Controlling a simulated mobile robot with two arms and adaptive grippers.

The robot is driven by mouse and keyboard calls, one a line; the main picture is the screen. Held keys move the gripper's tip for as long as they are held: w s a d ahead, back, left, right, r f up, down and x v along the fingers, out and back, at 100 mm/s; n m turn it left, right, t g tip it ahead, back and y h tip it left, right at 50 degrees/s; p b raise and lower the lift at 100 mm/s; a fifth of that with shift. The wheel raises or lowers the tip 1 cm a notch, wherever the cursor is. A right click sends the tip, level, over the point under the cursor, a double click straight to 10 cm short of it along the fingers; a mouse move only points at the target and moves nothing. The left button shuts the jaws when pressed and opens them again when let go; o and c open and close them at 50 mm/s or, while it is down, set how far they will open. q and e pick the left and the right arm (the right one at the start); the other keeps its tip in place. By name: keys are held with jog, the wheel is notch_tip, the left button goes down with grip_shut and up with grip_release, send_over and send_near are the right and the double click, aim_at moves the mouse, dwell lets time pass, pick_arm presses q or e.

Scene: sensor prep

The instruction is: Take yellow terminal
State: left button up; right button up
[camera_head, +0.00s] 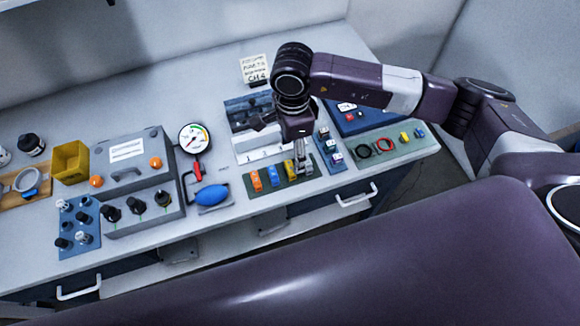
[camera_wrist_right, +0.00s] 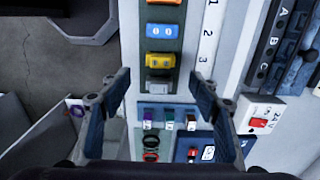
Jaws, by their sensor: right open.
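In the head view the strip (camera_head: 262,195) lies near the bench's front edge, and the yellow terminal there is small and hard to make out beside my gripper. My right gripper (camera_head: 301,162) points down over the right part of the strip. In the wrist view its open fingers (camera_wrist_right: 160,80) stand wide apart on either side of the row, with nothing between them held. My left gripper is out of view.
A blue strip with small connectors (camera_head: 328,150) lies right of the terminals. A green mat (camera_head: 372,157) with rings lies further right. A blue bulb (camera_head: 211,195) and gauge (camera_head: 194,138) are to the left. A switch panel (camera_wrist_right: 285,60) shows in the wrist view.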

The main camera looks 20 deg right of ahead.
aim_at(290, 165)
jog(key=f+p, duration=0.1)
jog(key=f, duration=0.1)
jog(key=f+p, duration=0.1)
jog(key=f, duration=0.1)
jog(key=f+p, duration=0.1)
jog(key=f, duration=0.1)
jog(key=shift+a+f, duration=0.15)
jog(key=shift+a, duration=0.15)
jog(key=shift+f, duration=0.45)
jog(key=shift+c, duration=0.3)
jog(key=c, duration=1)
